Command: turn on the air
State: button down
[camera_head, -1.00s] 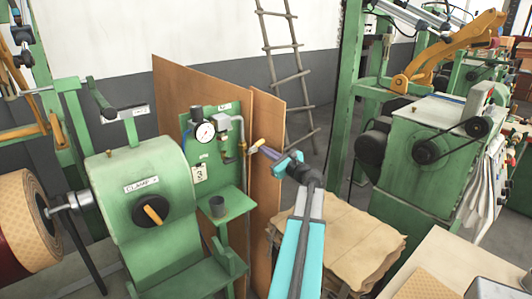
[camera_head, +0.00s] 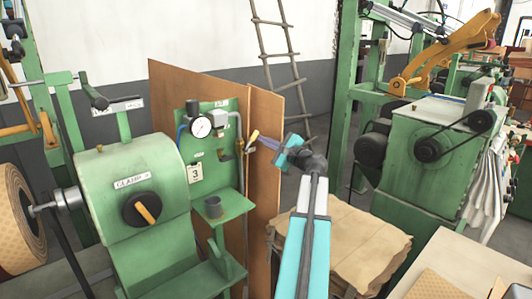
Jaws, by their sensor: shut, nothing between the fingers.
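The valve's yellow lever (camera_head: 253,137) points up and to the right. My gripper (camera_head: 267,143) is shut and empty, just right of the lever, its tips pointing left toward it. I cannot tell whether the tips touch the lever.
A green clamp machine (camera_head: 135,200) with a black and orange knob (camera_head: 142,209) stands left of the panel. A grey cup (camera_head: 213,206) sits on the panel's shelf. Brown boards (camera_head: 266,160) stand behind. A stack of brown sheets (camera_head: 360,245) and another green machine (camera_head: 430,150) are right.

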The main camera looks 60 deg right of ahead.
jog(key=a+r+n+b, duration=0.1)
jog(key=n+b, duration=0.1)
jog(key=a+r+n+b, duration=0.1)
jog(key=n+b, duration=0.1)
jog(key=w+a+n+b, duration=0.1)
jog(key=n+b, duration=0.1)
jog(key=n, duration=0.1)
jog(key=shift+r, duration=0.4)
jog(key=shift+w+a+r+n, duration=0.1)
jog(key=shift+a+r+n, duration=0.2)
jog(key=shift+a, duration=0.15)
jog(key=b, duration=0.2)
send_near(256, 135)
jog(key=shift+s+d+r, duration=0.15)
jog(key=shift+s+r, duration=0.1)
jog(key=shift+s, duration=0.35)
jog(key=shift+s+d+r, duration=0.15)
jog(key=shift+s+r, duration=0.15)
jog(key=shift+s, duration=0.35)
jog(key=shift+s+d+r, duration=0.15)
jog(key=shift+s+r, duration=0.1)
jog(key=shift+s, duration=0.35)
